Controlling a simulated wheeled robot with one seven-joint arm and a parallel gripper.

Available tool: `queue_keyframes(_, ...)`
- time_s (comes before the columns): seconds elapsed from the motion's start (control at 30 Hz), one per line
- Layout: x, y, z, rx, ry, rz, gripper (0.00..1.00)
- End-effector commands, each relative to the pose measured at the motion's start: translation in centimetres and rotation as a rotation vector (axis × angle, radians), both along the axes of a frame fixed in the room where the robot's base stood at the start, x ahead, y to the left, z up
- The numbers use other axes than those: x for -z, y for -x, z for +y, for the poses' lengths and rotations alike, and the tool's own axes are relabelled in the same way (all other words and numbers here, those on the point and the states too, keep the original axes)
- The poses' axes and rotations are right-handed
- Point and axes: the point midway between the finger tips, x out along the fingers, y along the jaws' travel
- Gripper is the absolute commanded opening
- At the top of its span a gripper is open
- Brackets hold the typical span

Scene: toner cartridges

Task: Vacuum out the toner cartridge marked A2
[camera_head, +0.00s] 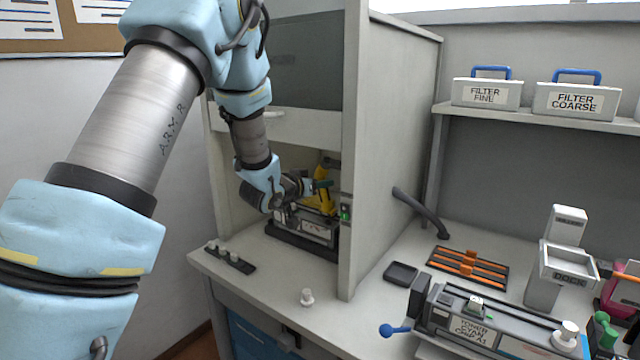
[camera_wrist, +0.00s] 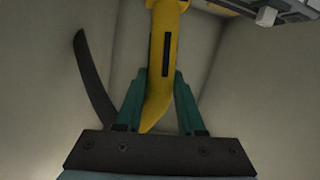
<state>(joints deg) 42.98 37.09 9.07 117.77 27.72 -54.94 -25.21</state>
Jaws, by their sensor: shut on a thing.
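My gripper (camera_head: 322,186) is inside the open-fronted cabinet, its green fingers shut on a yellow tube-like tool (camera_head: 324,200). In the wrist view the fingers (camera_wrist: 160,82) sit on both sides of the yellow tool (camera_wrist: 168,28), which has a dark slot. A grey cartridge (camera_head: 308,227) lies in a black cradle (camera_head: 290,244) on the cabinet floor, beneath the tool. Its label is too small to read. A grey part, likely this cartridge (camera_wrist: 282,12), shows at the top right of the wrist view. Whether the tool touches the cartridge is unclear.
A cartridge labelled Toner Cyan Chip A1 (camera_head: 468,325) lies on the bench, front right. A black rack (camera_head: 230,259) with small white caps and a loose white cap (camera_head: 307,297) are near the front edge. An orange-barred tray (camera_head: 467,267) and dock (camera_head: 567,266) stand right of the cabinet wall (camera_head: 384,150).

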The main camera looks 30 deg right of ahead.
Motion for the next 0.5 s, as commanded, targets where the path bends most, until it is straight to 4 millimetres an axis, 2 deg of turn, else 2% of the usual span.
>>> queue_keyframes(0.5, 0.92, 0.02, 0.3, 0.0, 0.001, -0.001, 0.0)
